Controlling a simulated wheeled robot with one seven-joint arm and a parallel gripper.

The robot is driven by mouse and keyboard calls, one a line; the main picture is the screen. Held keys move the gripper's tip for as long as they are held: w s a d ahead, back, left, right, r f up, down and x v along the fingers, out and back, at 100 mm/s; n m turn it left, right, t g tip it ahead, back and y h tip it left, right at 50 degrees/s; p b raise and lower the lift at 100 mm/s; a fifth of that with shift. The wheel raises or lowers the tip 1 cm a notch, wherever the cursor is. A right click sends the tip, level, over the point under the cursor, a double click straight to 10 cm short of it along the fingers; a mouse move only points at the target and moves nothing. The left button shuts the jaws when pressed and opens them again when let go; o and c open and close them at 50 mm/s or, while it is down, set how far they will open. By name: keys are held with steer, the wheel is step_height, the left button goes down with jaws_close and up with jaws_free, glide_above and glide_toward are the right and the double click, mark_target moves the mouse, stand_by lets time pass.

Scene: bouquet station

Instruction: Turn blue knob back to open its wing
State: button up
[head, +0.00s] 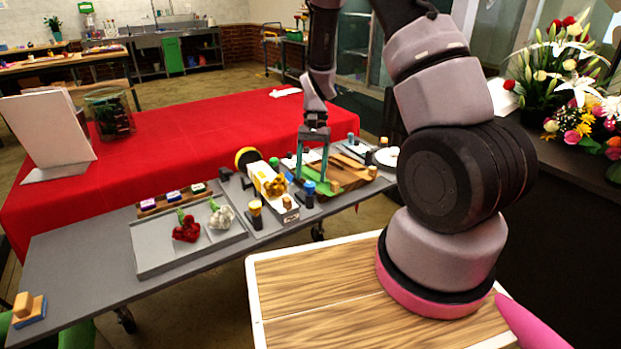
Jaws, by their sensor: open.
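A blue knob (309,187) tops a short dark post at the front of the grey table, right of a white box (270,183) with yellow contents. My gripper (311,178) points down with its two greenish fingers apart. In the picture its fingertips are just above and behind the blue knob; whether they touch it, I cannot tell. Smaller blue tops also show at the back, one (350,136) near the wooden boards (345,170). Which part is the knob's wing is not clear.
A yellow-topped post (255,208) stands left of the box. A grey tray (190,242) holds a red and a white flower bunch. A yellow-rimmed roll (247,158) stands behind. The grey table's left end is mostly clear.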

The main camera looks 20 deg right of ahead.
steer(key=v, duration=0.8)
steer(key=shift+w+r, duration=0.15)
steer(key=shift+r, duration=0.1)
steer(key=s+d+r+t, duration=0.1)
steer(key=s+r+t, duration=0.2)
steer(key=r, duration=0.7)
steer(key=s+d+r+t, duration=0.15)
steer(key=s+r, duration=0.25)
steer(key=r, duration=0.6)
steer(key=s+d+r+n+t, duration=0.1)
steer(key=s+r+t, duration=0.5)
steer(key=s, duration=0.6)
step_height(320, 180, up, 3)
steer(key=shift+f, duration=0.15)
steer(key=shift+w+n, duration=0.1)
steer(key=shift+n, duration=0.2)
